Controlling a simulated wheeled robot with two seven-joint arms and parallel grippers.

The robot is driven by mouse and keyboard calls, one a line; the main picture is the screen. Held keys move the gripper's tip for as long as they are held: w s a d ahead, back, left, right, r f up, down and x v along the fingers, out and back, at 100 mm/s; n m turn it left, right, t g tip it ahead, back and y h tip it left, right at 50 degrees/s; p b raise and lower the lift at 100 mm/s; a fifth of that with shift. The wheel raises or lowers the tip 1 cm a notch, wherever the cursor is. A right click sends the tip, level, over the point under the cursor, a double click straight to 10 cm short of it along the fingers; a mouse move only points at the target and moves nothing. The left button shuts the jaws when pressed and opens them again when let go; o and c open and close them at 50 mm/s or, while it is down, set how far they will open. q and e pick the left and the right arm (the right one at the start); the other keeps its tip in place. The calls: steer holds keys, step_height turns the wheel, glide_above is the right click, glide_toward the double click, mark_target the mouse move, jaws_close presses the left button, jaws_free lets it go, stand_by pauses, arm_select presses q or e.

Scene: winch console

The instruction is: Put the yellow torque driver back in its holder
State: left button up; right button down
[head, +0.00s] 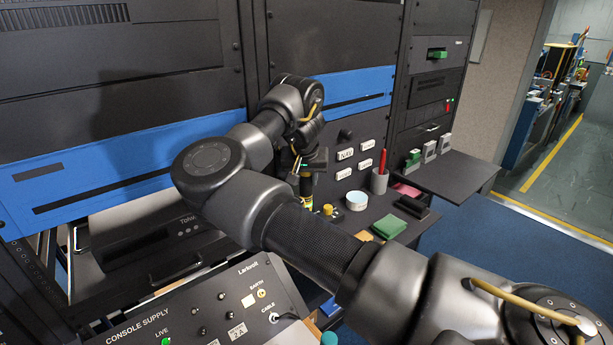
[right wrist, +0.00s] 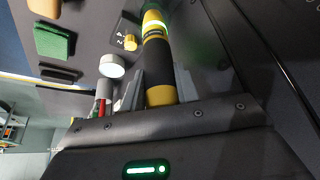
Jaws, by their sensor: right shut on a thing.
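The yellow torque driver (right wrist: 159,68) is a yellow and black cylinder with a bright glowing band, and it lies between the fingers of my right gripper (right wrist: 161,85) in the right wrist view. The gripper is shut on it. In the head view a small yellow and black part of the driver (head: 307,202) shows below my right gripper (head: 307,183). The driver points down toward the console; I cannot tell whether its lower end touches anything. A grey cup (head: 379,184) with a red tool standing in it is to the right. My left gripper is out of view.
On the console are a yellow knob (head: 328,209), a round white item (head: 357,201) and a green block (head: 389,227). White labels (head: 345,155) mark the upright panel behind. A console supply panel (head: 205,305) is at the front left. A dark side shelf (head: 452,175) is at right.

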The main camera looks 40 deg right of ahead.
steer(key=shift+f, duration=0.65)
steer(key=shift+b, duration=0.3)
steer(key=shift+f, duration=0.65)
steer(key=c, duration=1)
jaws_free()
steer(key=shift+o, duration=0.2)
